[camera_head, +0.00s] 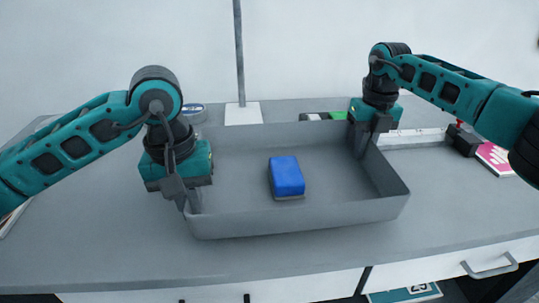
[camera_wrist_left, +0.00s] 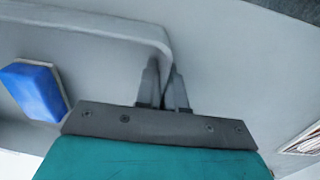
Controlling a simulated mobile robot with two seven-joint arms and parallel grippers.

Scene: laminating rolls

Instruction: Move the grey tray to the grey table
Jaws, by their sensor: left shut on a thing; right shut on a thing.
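The grey tray (camera_head: 300,214) is in the middle of the head view, over a grey tabletop (camera_head: 110,240). It holds a blue block (camera_head: 287,176) with a grey underside. My left gripper (camera_head: 188,203) is shut on the tray's left wall. My right gripper (camera_head: 363,150) is shut on the tray's right wall, towards the back. In the left wrist view, the left fingers (camera_wrist_left: 163,88) pinch the tray wall (camera_wrist_left: 110,27), and the blue block (camera_wrist_left: 36,90) shows at left. I cannot tell whether the tray touches the tabletop.
A pole on a white base (camera_head: 242,113) stands behind the tray. A round tin (camera_head: 193,112) is at back left. A black item (camera_head: 462,141) and a pink-and-white card (camera_head: 494,157) lie at right. Drawers with a handle (camera_head: 490,267) are below the front edge.

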